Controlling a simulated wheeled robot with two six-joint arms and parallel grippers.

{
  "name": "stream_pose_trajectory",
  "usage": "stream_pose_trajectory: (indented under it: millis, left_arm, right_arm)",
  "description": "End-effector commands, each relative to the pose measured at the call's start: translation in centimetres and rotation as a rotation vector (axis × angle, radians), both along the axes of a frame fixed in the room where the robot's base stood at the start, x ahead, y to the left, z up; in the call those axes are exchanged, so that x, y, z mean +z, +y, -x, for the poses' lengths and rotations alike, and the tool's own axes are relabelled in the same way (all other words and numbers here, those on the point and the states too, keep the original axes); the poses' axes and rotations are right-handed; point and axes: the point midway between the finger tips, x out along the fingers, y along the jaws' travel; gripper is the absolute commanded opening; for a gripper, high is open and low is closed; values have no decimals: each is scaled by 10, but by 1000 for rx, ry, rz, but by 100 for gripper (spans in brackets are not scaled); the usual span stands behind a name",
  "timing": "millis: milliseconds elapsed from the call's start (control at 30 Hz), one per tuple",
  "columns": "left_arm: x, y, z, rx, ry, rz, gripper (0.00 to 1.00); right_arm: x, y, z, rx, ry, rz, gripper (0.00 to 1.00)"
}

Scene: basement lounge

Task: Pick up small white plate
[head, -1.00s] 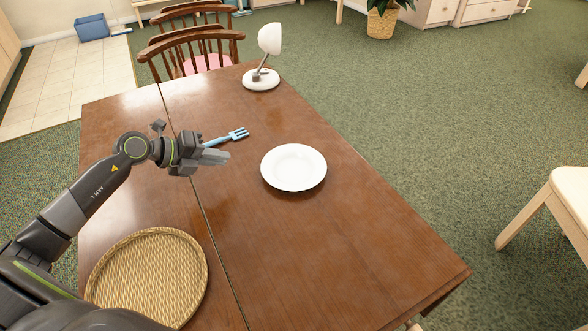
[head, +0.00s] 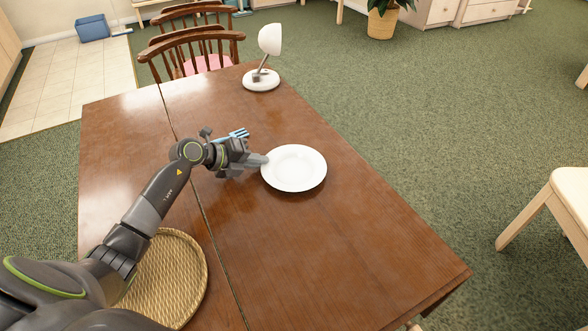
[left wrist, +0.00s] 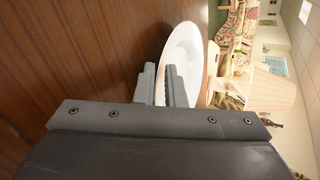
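The small white plate (head: 297,168) lies flat on the wooden table, right of my left gripper (head: 263,161). My left gripper reaches in from the left, its fingertips at the plate's left rim. The left wrist view shows its two grey fingers (left wrist: 162,86) apart, with the near edge of the plate (left wrist: 183,50) showing between and beyond them. I cannot tell whether the fingers touch the rim. My right gripper is not in view.
A round woven tray (head: 186,265) lies under my left arm at the front left. A white lamp (head: 262,80) stands at the table's (head: 330,245) far end. Table right and front of the plate is clear.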

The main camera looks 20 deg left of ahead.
Motion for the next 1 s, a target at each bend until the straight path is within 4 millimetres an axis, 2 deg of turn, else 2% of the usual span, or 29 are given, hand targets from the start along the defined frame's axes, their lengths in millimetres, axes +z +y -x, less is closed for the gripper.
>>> stream_pose_trajectory:
  millis: [267,400,767,867,1000]
  left_arm:
    - [-3,-3,-3,-1,-1,-1,10]
    - [-3,-3,-3,-1,-1,-1,0]
    - [-2,-3,-3,0,-1,-1,0]
    - [5,-2,-4,-1,-3,-1,0]
    - [28,-3,-4,-1,-6,-3,0]
  right_arm:
    - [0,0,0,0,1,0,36]
    - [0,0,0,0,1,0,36]
    - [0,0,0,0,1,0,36]
    - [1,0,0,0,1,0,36]
    - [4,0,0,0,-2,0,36]
